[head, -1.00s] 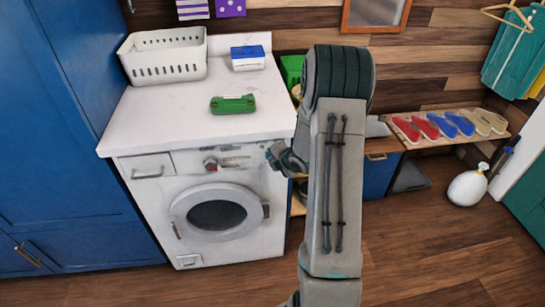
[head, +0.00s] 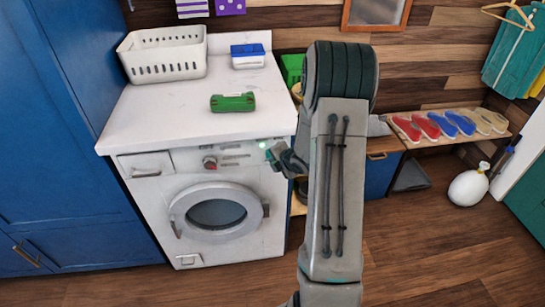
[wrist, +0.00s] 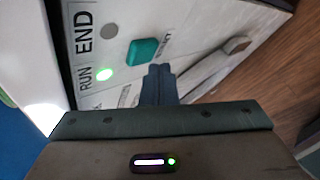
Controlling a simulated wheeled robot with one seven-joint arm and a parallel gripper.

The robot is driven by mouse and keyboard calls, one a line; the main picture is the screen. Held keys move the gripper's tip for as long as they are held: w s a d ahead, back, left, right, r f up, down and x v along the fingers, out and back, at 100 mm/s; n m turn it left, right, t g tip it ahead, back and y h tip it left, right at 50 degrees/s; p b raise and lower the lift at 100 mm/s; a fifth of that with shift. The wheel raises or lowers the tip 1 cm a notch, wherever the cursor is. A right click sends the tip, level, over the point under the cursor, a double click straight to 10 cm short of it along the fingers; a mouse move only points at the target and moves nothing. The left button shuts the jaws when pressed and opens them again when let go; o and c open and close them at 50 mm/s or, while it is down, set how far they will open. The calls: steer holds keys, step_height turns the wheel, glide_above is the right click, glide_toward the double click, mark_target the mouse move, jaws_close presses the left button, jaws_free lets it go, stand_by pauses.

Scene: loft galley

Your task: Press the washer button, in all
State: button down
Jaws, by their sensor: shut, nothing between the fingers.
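The white washer (head: 160,212) stands under a white top, its round door closed. Its panel fills much of the wrist view, with a teal button (wrist: 143,51) near the lettering. The lamp beside RUN (wrist: 104,74) glows green, and the lamp beside END (wrist: 110,30) is grey and unlit. The green glow also shows on the panel in the head view (head: 262,144). My gripper (wrist: 159,68) is shut and empty, its fingertips close to the button. I cannot tell whether they touch it. In the head view my gripper (head: 270,154) is at the panel's right end.
On the washer top are a white basket (head: 163,68), a green object (head: 232,103) and a blue-and-white box (head: 248,63). A blue cabinet (head: 60,150) stands left. The front floor is mostly clear.

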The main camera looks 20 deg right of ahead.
steer(key=shift+s, duration=0.1)
steer(key=s+b, duration=0.1)
steer(key=s, duration=0.1)
steer(key=s+a+b, duration=0.1)
steer(key=s, duration=0.1)
steer(key=shift+s+a, duration=0.2)
steer(key=shift+s, duration=0.2)
stand_by(0.9)
steer(key=s+a+r+m+g+h+p, duration=0.1)
steer(key=s+a+r+m+g+h, duration=0.15)
steer(key=r+m, duration=0.4)
steer(key=s+a+r+m+g+h+p, duration=0.1)
steer(key=s+a+r+m, duration=0.1)
steer(key=s+r+m, duration=0.4)
steer(key=s+a+r+m+g+y+p, duration=0.1)
steer(key=s+a+r+m, duration=0.3)
steer(key=s, duration=0.3)
steer(key=s+a+r+m+g+y+p, duration=0.1)
steer(key=s+a+r+m+g, duration=0.1)
steer(key=s+a+r+m, duration=0.2)
steer(key=s+a+m, duration=0.1)
steer(key=s+a, duration=0.1)
steer(key=s, duration=0.1)
steer(key=shift+s+a+r, duration=0.25)
steer(key=shift+a, duration=0.15)
